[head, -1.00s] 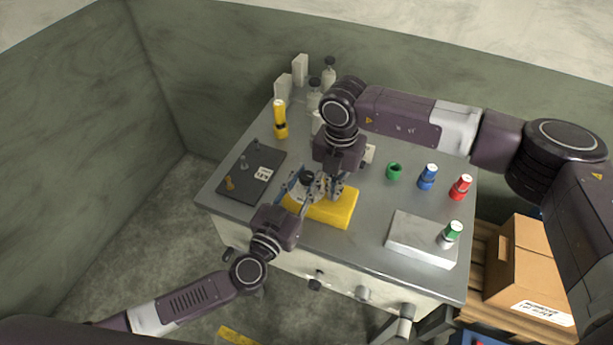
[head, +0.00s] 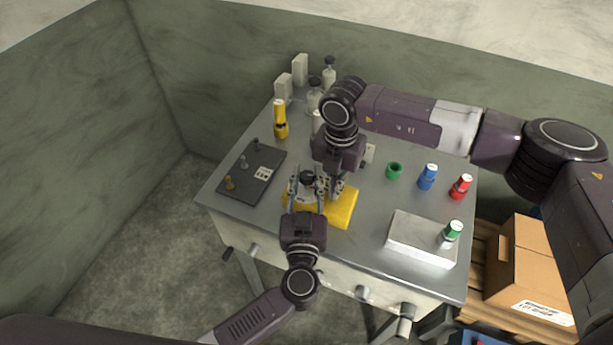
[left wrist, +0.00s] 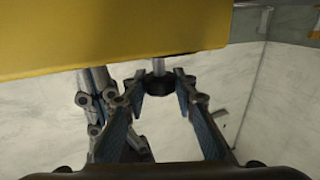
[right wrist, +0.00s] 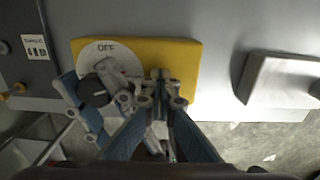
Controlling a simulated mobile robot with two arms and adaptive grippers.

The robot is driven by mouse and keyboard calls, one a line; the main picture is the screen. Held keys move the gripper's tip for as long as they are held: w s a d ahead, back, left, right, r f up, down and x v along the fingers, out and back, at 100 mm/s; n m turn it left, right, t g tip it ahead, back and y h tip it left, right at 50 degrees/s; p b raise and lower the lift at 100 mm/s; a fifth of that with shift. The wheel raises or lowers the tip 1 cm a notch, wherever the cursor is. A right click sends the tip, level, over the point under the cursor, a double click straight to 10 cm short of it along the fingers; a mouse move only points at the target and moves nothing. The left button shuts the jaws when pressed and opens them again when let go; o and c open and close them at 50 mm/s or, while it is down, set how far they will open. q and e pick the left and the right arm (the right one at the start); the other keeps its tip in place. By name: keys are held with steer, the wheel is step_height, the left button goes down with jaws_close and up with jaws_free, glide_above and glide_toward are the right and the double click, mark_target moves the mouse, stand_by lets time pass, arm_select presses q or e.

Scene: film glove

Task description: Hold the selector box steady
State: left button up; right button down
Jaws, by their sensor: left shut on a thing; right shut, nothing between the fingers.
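The yellow selector box (head: 342,210) lies on the grey table near its front edge. In the right wrist view, it (right wrist: 185,60) carries a white disc (right wrist: 103,52) marked OFF and a black knob (right wrist: 92,92). My left gripper (head: 306,192) reaches in from the front, shut on the knob, which shows between its fingers in the left wrist view (left wrist: 158,87). My right gripper (head: 331,190) points down from above at the box beside the knob. It is shut and empty; its fingertips (right wrist: 160,76) are over the yellow top, contact unclear. The fingers hide part of the disc.
A dark panel (head: 258,188) with several pegs lies at the left. Green (head: 394,170), blue (head: 428,175) and red (head: 461,186) items stand at the right, behind a pale block (head: 418,240). A cardboard box (head: 530,260) is beside the table.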

stand_by(0.3)
arm_select(q)
steer(key=o, duration=0.9)
steer(key=shift+h, duration=0.3)
